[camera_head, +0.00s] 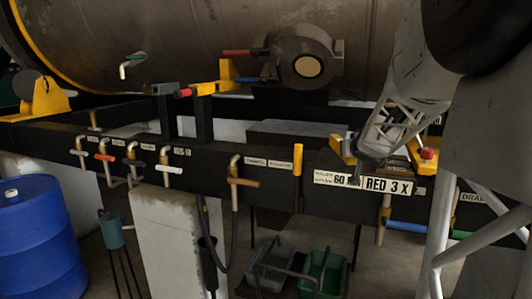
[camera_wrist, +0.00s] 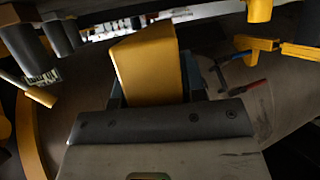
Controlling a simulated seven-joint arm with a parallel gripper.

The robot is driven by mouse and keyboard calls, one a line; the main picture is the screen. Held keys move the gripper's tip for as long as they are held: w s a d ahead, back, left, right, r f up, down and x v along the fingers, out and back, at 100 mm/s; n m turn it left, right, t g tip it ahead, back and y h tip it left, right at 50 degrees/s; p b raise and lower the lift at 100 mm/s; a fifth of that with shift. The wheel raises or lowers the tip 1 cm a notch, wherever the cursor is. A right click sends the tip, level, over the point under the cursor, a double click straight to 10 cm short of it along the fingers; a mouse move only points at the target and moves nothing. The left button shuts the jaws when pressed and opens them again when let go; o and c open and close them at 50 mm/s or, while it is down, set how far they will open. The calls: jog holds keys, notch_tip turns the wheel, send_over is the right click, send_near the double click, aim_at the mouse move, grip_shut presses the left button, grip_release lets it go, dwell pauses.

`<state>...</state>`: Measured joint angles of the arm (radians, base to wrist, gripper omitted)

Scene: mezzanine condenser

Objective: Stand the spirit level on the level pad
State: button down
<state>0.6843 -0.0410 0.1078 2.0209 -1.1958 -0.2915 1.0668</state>
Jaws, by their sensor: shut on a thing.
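My gripper (camera_head: 372,158) reaches down at the right of the head view, just in front of the dark beam. In the wrist view its blue-grey fingers (camera_wrist: 155,98) are shut on a yellow block, which I take to be the spirit level (camera_wrist: 147,65). The block stands out past the dark palm edge, which hides its near end. In the head view my gripper covers most of the held thing. Yellow parts show on both sides of it, and I cannot tell whether they belong to the level. I cannot make out the level pad for certain in either view.
A large tank (camera_head: 200,40) lies behind. Below are a blue drum (camera_head: 40,245) and a green crate (camera_head: 335,280).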

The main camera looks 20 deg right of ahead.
jog(key=w+d, duration=0.2)
jog(key=w, duration=0.1)
jog(key=w+d, duration=0.1)
jog(key=w, duration=0.1)
jog(key=shift+w+d+f, duration=0.15)
jog(key=shift+d+f, duration=0.1)
jog(key=shift+d, duration=0.1)
jog(key=shift+f, duration=0.1)
jog(key=shift+f, duration=1.65)
jog(key=shift+f, duration=0.15)
jog(key=c, duration=0.7)
grip_release()
jog(key=shift+v, duration=6.05)
